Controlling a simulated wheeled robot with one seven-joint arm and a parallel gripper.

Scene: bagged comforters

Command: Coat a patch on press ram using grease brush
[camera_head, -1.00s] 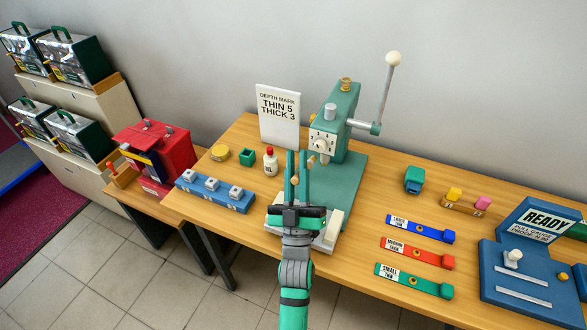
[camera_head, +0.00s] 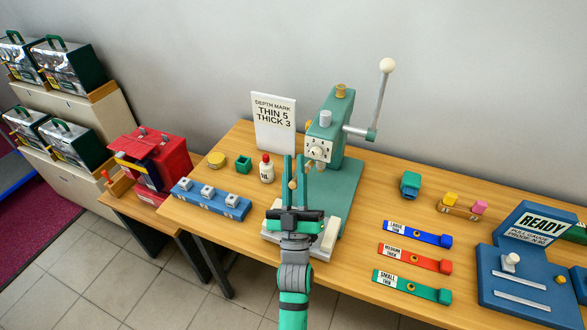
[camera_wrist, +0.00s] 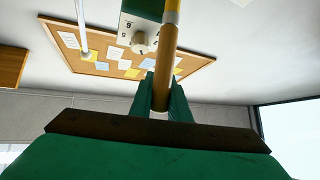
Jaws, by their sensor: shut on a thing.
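My gripper (camera_head: 297,168) is upright in front of the green press (camera_head: 346,190), over its near left side. Its green fingers are shut on the grease brush (camera_wrist: 166,62), whose wooden shaft rises between them in the wrist view. In the head view only a small tan part of the brush (camera_head: 293,184) shows between the fingers. The brush's far end leaves the wrist view at the top, so its bristles are not seen. The press head has a white dial plate (camera_head: 319,151), which also shows in the wrist view (camera_wrist: 139,39). I cannot clearly make out the press ram.
A depth mark sign (camera_head: 273,121) stands left of the press, with a red-capped bottle (camera_head: 266,170) before it. The press lever (camera_head: 382,98) sticks up at right. Blue, red and green gauge strips (camera_head: 414,260) lie right. A blue block (camera_head: 210,199) lies left.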

